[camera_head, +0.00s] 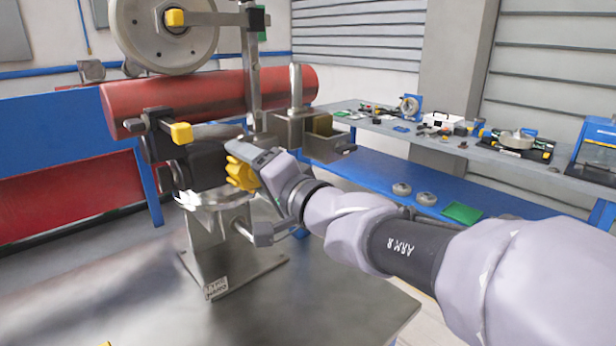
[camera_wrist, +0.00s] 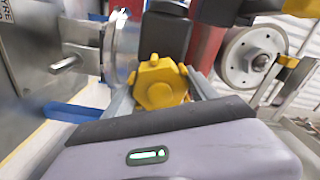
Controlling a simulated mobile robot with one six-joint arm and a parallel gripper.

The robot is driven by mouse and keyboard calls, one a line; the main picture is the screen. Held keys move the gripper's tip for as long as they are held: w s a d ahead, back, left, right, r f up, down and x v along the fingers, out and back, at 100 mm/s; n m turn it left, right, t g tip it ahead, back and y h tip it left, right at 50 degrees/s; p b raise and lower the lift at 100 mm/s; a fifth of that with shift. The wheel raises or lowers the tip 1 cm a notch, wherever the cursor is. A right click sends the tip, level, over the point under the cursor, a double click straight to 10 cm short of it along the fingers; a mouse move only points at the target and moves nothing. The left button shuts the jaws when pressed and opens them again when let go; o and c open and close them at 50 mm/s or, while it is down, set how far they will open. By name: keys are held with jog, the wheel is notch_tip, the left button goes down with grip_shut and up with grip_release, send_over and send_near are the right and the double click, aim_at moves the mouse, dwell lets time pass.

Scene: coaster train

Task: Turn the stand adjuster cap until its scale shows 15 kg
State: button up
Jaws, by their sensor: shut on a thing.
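The adjuster cap (camera_head: 241,174) is a yellow, lobed knob on the side of the metal stand (camera_head: 212,246). In the wrist view the cap (camera_wrist: 160,84) sits between the two fingers of my gripper (camera_wrist: 162,90), which is shut on it. In the head view my gripper (camera_head: 247,160) reaches the cap from the right and partly covers it. A round clear or metallic collar (camera_wrist: 122,48) stands beside the cap. I cannot read any scale or kg marking in either view.
A red cylinder (camera_head: 235,90) lies across the stand, with a large grey wheel (camera_head: 165,30) above it. A metal box (camera_head: 335,145) and a short rod end (camera_head: 262,232) are close to my wrist. A workbench (camera_head: 375,122) with tools stands behind.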

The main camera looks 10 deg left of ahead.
jog(key=shift+n, duration=0.9)
jog(key=o, duration=1.4)
jog(key=shift+c, duration=0.2)
jog(key=p+v, duration=0.2)
jog(key=v, duration=1.5)
jog(key=shift+d, duration=0.2)
